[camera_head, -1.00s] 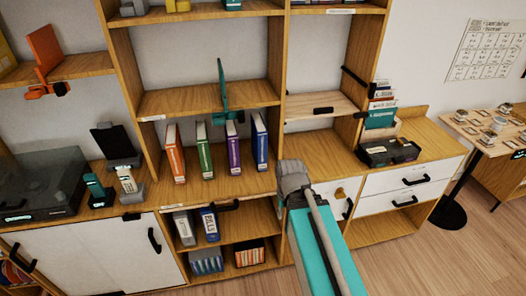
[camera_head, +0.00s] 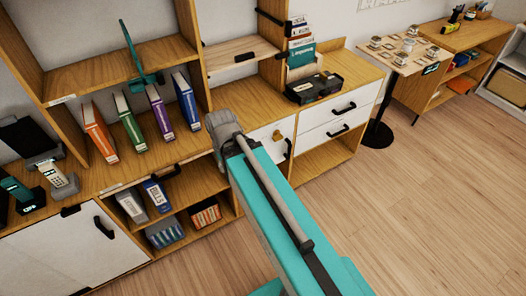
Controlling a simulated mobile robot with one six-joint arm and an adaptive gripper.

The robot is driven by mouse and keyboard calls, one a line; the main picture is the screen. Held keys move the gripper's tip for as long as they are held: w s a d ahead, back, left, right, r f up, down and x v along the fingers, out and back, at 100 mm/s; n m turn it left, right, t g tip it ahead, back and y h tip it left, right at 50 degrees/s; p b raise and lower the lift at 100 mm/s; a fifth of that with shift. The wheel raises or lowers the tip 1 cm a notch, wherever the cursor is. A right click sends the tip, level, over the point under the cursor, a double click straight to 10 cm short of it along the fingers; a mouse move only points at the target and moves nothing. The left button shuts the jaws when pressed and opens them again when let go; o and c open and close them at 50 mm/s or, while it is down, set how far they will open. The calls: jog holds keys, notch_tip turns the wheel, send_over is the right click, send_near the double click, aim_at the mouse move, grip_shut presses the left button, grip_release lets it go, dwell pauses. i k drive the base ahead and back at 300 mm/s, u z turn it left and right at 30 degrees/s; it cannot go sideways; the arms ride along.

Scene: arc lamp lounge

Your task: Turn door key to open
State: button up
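A small brass-coloured key (camera_head: 277,135) shows at the upper part of a small white cabinet door (camera_head: 262,146), right of my arm. The door looks shut and has a black handle (camera_head: 287,149) at its right side. My teal and grey arm reaches up from the bottom of the picture and covers the left part of this door. My gripper's fingers do not show. Nothing is seen touching the key.
White drawers (camera_head: 340,118) with black handles are right of the door. Above them sits a black tray (camera_head: 314,88). Coloured binders (camera_head: 160,112) stand on the shelf to the left. A small table (camera_head: 399,52) stands at the back right. The wooden floor (camera_head: 430,190) is clear on the right.

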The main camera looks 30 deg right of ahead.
aim_at(278, 137)
jog(key=k, duration=1.35)
jog(key=u, duration=0.55)
jog(key=i, duration=1.6)
jog(key=z, duration=0.6)
